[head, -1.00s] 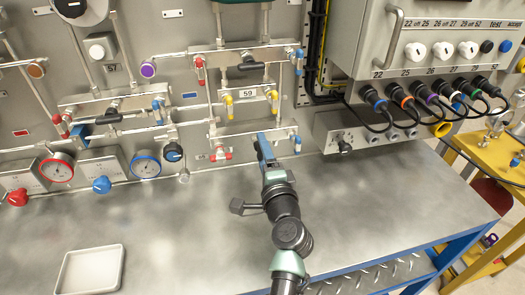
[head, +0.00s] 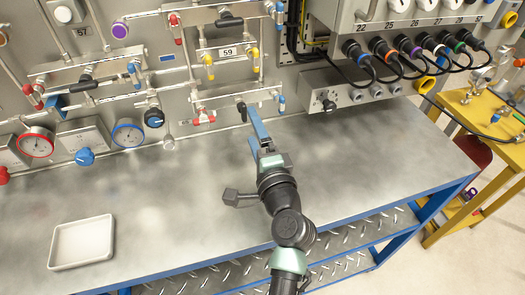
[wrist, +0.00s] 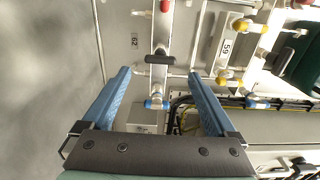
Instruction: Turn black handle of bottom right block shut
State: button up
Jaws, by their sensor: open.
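The bottom right block (head: 217,103) is a metal bar low on the panel, with red handles at its left end and a blue one at its right. Its black handle (head: 242,108) is partly hidden by my gripper in the head view. In the wrist view the black handle (wrist: 160,59) lies across the long direction of the block (wrist: 160,33). My gripper (wrist: 160,76) is open and empty, its two blue fingers apart on either side of the handle's line. It points at the panel in the head view (head: 250,112). I cannot tell the remaining gap.
The block labelled 59 (head: 213,52), with yellow and red handles, sits just above. Cables and a socket box (head: 350,92) stand to the right. Gauges (head: 128,133) are at the left. A white tray (head: 82,243) lies on the bare metal worktop (head: 170,200).

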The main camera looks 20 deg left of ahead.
jog(key=v, duration=0.6)
jog(key=shift+b, duration=0.45)
jog(key=shift+s+d, duration=0.1)
jog(key=w+d+r+n+t+h, duration=0.1)
jog(key=d+r+n+t, duration=0.2)
jog(key=r, duration=0.9)
jog(key=d+r+n+t+h, duration=0.15)
jog(key=r+n, duration=0.35)
jog(key=r, duration=0.6)
jog(key=s+d+r+n+t+h, duration=0.1)
jog(key=s+d+r+t+h, duration=0.2)
jog(key=s+r, duration=0.3)
jog(key=s+d+r+n+t+h, duration=0.2)
jog(key=s+d+r+t+h, duration=0.2)
jog(key=r, duration=1.1)
jog(key=s+t, duration=0.1)
jog(key=s, duration=0.1)
jog(key=shift+s, duration=0.3)
jog(key=shift+f+h, duration=0.15)
jog(key=shift+h, duration=0.1)
